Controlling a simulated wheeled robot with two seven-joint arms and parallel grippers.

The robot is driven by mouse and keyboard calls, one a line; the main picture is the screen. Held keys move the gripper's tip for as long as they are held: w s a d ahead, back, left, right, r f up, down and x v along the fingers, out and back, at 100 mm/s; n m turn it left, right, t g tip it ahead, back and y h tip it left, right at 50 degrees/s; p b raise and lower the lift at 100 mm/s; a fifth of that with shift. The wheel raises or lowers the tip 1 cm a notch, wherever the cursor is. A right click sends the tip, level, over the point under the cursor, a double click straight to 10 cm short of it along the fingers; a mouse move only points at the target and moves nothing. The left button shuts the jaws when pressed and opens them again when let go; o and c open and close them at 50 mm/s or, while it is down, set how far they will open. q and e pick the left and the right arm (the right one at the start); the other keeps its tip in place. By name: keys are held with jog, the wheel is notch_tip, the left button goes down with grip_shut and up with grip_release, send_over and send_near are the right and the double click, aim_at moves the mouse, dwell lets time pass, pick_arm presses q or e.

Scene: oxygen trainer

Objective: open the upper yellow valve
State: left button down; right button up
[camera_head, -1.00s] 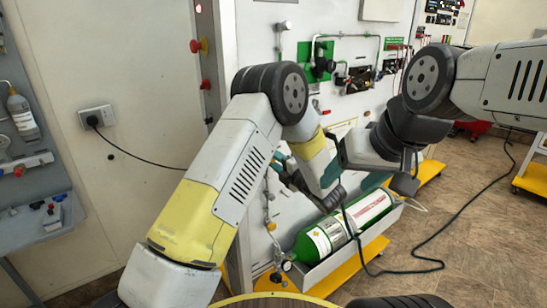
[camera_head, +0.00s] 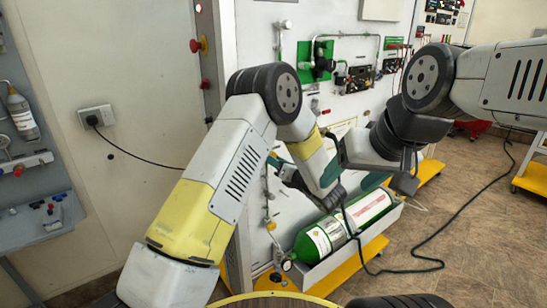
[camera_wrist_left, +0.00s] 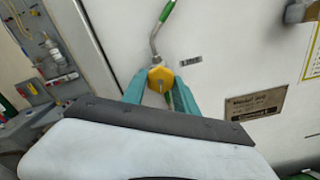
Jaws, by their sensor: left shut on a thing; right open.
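The upper yellow valve (camera_wrist_left: 160,76) shows in the left wrist view, on a metal pipe with a green handle part above, against a white panel. My left gripper (camera_wrist_left: 159,84) has its two teal fingers on either side of this valve and is shut on it. In the head view my left gripper (camera_head: 276,162) is at the white panel, partly behind my own arm, and the valve it holds is hidden there. A lower yellow fitting (camera_head: 271,226) shows further down the pipe. My right gripper (camera_head: 378,180) is open, partly hidden by its wrist, over the cylinder area.
A green oxygen cylinder (camera_head: 345,225) lies in a grey tray below the panel, close under both arms. Green blocks with pipes and gauges (camera_head: 318,62) are on the panel above. A black cable (camera_head: 440,232) runs over the floor at the right.

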pick_arm(q)
jog(key=shift+d+f+n, duration=0.1)
jog(key=shift+n, duration=1.1)
jog(key=c, duration=0.9)
grip_release()
jog(key=shift+c, duration=0.2)
jog(key=v, duration=0.8)
